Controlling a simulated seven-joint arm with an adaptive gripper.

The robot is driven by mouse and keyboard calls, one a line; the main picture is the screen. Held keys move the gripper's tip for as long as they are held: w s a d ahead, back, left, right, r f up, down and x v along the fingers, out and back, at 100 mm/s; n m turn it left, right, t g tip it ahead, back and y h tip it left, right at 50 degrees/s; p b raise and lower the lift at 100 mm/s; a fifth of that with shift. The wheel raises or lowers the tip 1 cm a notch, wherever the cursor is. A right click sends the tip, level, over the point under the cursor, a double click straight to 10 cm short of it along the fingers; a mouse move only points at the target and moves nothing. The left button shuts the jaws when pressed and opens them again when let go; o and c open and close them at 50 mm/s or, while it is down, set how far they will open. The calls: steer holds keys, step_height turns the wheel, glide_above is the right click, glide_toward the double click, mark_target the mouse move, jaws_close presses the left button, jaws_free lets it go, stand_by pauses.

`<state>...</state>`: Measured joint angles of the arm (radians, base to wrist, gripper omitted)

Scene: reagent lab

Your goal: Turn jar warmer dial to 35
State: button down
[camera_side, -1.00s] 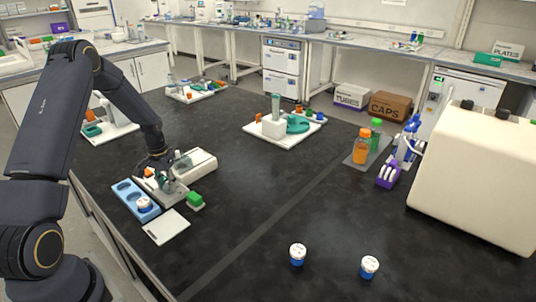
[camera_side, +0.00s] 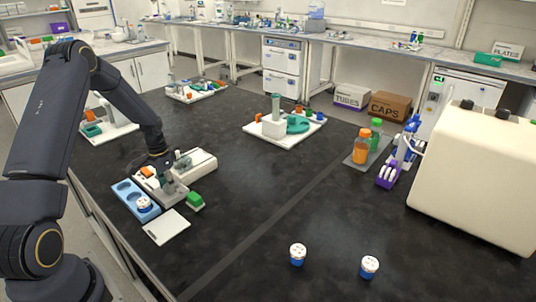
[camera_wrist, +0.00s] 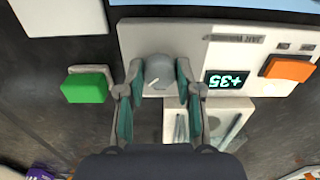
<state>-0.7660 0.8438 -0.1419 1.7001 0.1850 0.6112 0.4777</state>
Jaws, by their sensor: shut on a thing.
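The jar warmer's grey and white control panel (camera_wrist: 192,45) lies below my gripper in the wrist view. Its round grey dial (camera_wrist: 157,69) has a light pointer mark and sits between my fingertips. My gripper (camera_wrist: 158,80) is shut on the dial, one finger on each side. The dark display (camera_wrist: 227,80) beside it is lit with cyan digits that appear to read +35, upside down in this view. In the side view, my gripper (camera_side: 162,171) is down at the warmer and hides the dial. The blue block (camera_side: 128,189) with round wells holds a white-capped jar (camera_side: 144,203).
A white plate (camera_side: 167,227) lies in front. Two white-capped jars (camera_side: 297,254) (camera_side: 369,266) stand at the front right. The middle of the dark bench is clear.

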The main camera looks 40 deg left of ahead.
steer(key=c, duration=0.8)
jaws_free()
steer(key=shift+o, duration=0.2)
step_height(320, 180, up, 12)
